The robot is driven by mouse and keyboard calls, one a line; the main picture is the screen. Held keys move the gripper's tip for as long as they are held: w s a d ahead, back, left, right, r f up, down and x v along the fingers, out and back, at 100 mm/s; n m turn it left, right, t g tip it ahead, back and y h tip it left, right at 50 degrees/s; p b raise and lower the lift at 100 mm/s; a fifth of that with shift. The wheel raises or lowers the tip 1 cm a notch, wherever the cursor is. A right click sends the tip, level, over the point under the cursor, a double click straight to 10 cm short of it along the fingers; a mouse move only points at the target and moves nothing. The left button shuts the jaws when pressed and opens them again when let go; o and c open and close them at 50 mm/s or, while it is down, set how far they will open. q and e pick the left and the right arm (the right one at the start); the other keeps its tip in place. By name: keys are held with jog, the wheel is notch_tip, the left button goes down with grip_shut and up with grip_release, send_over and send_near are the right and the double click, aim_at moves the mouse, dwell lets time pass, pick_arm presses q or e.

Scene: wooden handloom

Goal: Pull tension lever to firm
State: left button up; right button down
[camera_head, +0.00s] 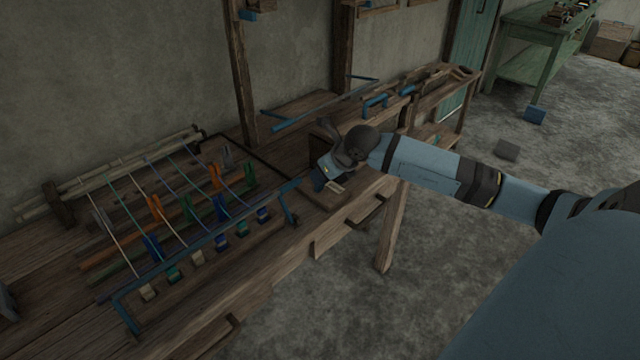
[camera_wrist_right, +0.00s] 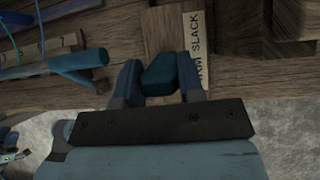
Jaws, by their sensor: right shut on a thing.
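My right gripper (camera_head: 324,181) is at the right end of the loom bench, pointing down. In the right wrist view its fingers (camera_wrist_right: 160,82) are shut on a dark teal knob (camera_wrist_right: 160,70), which I take to be the tension lever's handle. The rest of the lever is hidden by the gripper. The label also shows in the head view (camera_head: 337,187). Which setting the lever is at cannot be told. My left gripper is not in view.
The loom's threads, coloured clips and hanging weights (camera_head: 190,210) fill the bench at left, with a blue bar (camera_head: 205,240) along their front. Blue handles (camera_head: 376,103) lie behind the gripper. The stone floor (camera_head: 440,270) in front is open.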

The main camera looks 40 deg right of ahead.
jog(key=s+t+b, duration=0.1)
jog(key=b, duration=0.1)
jog(key=shift+f+t+b, duration=0.3)
jog(key=shift+f, duration=0.1)
jog(key=shift+s+r+b, duration=0.1)
jog(key=shift+b, duration=0.3)
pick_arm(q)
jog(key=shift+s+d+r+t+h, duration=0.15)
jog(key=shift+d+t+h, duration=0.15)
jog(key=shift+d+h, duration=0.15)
pick_arm(e)
jog(key=shift+r+t, duration=0.1)
jog(key=shift+t, duration=0.2)
jog(key=c, duration=1)
grip_release()
jog(key=shift+d, duration=0.1)
